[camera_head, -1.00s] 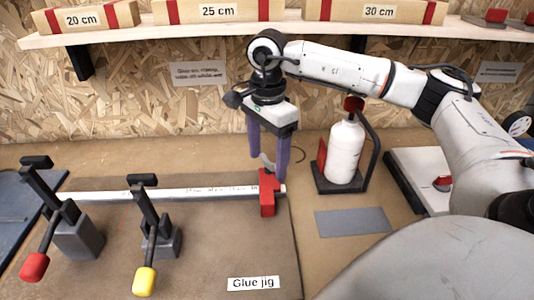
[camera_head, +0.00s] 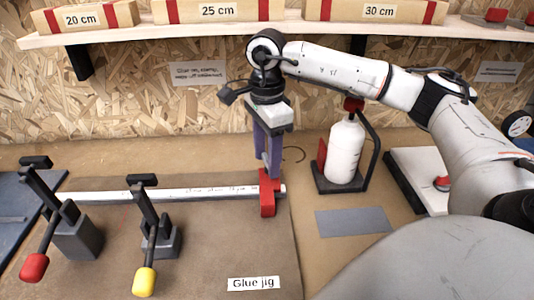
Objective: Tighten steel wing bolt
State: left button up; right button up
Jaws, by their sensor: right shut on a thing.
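The steel wing bolt (camera_head: 264,160) is mostly hidden between the purple fingers of my right gripper (camera_head: 268,165). It sits on top of the red stop block (camera_head: 268,198) at the right end of the white rail (camera_head: 160,194). My right gripper points down and is shut on the wing bolt. The rail lies on the brown glue jig board (camera_head: 215,250). My left gripper is not in view.
Two toggle clamps stand on the jig, one with a red handle (camera_head: 34,267) and one with a yellow handle (camera_head: 145,281). A white bottle (camera_head: 345,152) in a dark holder stands right of the gripper. A grey plate (camera_head: 352,221) lies in front of it. A shelf (camera_head: 200,36) runs above.

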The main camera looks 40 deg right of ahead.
aim_at(267, 159)
jog(key=shift+w+m, duration=0.1)
jog(key=shift+m, duration=1.8)
jog(key=shift+r, duration=0.1)
jog(key=o, duration=1.1)
jog(key=shift+c, duration=0.2)
notch_tip(267, 159, up, 8)
jog(key=shift+f, duration=0.25)
